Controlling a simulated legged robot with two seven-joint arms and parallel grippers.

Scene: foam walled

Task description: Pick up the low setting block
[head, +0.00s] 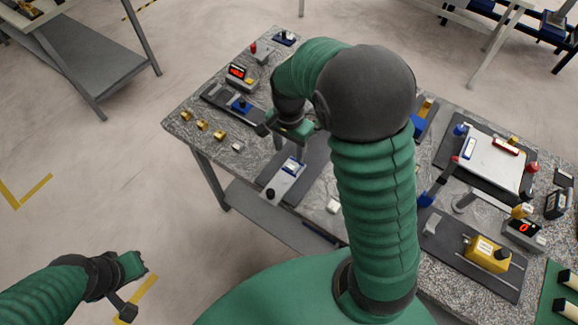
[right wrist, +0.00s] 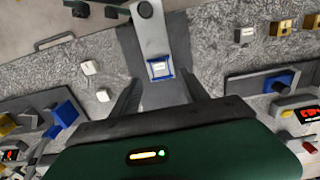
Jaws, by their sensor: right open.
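Small blocks lie on the speckled bench; labels are too small to tell which is the low setting block. A white block (head: 238,146) lies beside the gold blocks and shows in the right wrist view (right wrist: 244,35). Another white block (head: 333,205) lies nearer me; the right wrist view shows two there, one (right wrist: 89,68) beyond another (right wrist: 103,95). My right gripper (head: 284,142) is open and empty above a grey fixture with a blue-edged labelled part (right wrist: 160,68), which lies ahead of the fingers (right wrist: 160,95). My left gripper (head: 132,283) is off the bench; its jaw opening is unclear.
Several gold blocks (head: 202,124) line the bench's left edge. A red-digit display (head: 237,72) stands behind them. A yellow unit (head: 486,252) and a white plate fixture (head: 495,165) stand at right. My right arm hides the middle of the bench.

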